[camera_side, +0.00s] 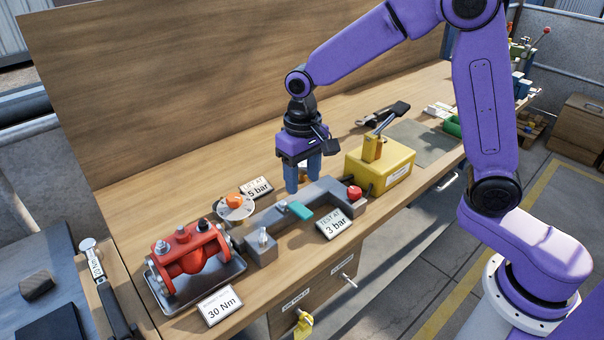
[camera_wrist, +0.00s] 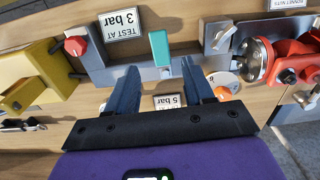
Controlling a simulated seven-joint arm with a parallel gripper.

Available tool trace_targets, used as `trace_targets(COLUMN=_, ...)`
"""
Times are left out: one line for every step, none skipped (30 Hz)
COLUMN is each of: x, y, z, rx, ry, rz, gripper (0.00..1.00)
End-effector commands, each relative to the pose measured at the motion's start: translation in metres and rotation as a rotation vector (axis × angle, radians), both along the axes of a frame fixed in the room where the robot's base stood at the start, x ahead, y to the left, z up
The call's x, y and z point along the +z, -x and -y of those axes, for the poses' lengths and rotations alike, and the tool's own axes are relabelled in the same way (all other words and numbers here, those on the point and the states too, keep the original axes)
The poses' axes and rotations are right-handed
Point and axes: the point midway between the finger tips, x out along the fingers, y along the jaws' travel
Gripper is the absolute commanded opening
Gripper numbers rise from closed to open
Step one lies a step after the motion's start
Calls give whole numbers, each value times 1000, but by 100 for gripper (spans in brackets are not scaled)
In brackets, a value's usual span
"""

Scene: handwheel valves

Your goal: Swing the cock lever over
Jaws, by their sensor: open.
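The cock lever looks to be the short flat teal lever (camera_side: 300,210) on the grey block (camera_side: 330,187) in the middle of the bench. In the wrist view the teal lever (camera_wrist: 159,48) stands upright in the picture, just beyond the fingertips. My gripper (camera_side: 303,183) points down with its blue fingers apart and empty. It is above the bench, behind the grey block in the side view. In the wrist view my gripper (camera_wrist: 160,68) has the lever lined up with the gap between its fingers, apart from them. The lever's pivot is not clear.
A red knob (camera_side: 355,193) sits at the block's right end, near a yellow pump (camera_side: 381,168) with a raised black-ended handle. A red flanged valve (camera_side: 190,248) and an orange knob on a dial (camera_side: 235,203) stand left. Label cards stand around; the bench behind is mostly clear.

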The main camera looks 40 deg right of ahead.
Motion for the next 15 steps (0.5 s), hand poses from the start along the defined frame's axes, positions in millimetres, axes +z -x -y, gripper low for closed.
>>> trace_targets(x=-1, y=-2, z=0, rx=-8, ry=0, rz=0, gripper=52)
trace_targets(x=-2, y=-2, z=0, rx=-10, ry=0, rz=0, gripper=52)
trace_targets(x=-3, y=-3, z=0, rx=-11, ry=0, rz=0, gripper=52)
trace_targets(x=-4, y=-3, z=0, rx=-12, ry=0, rz=0, gripper=52)
trace_targets(x=-5, y=-3, z=0, rx=-12, ry=0, rz=0, gripper=52)
trace_targets(x=-8, y=-3, z=0, rx=-11, ry=0, rz=0, gripper=52)
trace_targets(x=-10, y=-3, z=0, rx=-11, ry=1, rz=-1, gripper=52)
trace_targets(x=-12, y=-3, z=0, rx=-11, ry=1, rz=-2, gripper=52)
trace_targets(x=-16, y=-3, z=1, rx=-11, ry=1, rz=-2, gripper=52)
trace_targets(x=-19, y=-3, z=1, rx=-11, ry=1, rz=-1, gripper=52)
trace_targets(x=-22, y=-3, z=1, rx=-11, ry=1, rz=-2, gripper=52)
trace_targets(x=-26, y=-2, z=1, rx=-11, ry=1, rz=-2, gripper=52)
trace_targets(x=-29, y=-2, z=1, rx=-11, ry=1, rz=-3, gripper=52)
trace_targets(x=-32, y=-2, z=1, rx=-11, ry=2, rz=-3, gripper=52)
trace_targets(x=-36, y=-2, z=1, rx=-10, ry=1, rz=-2, gripper=52)
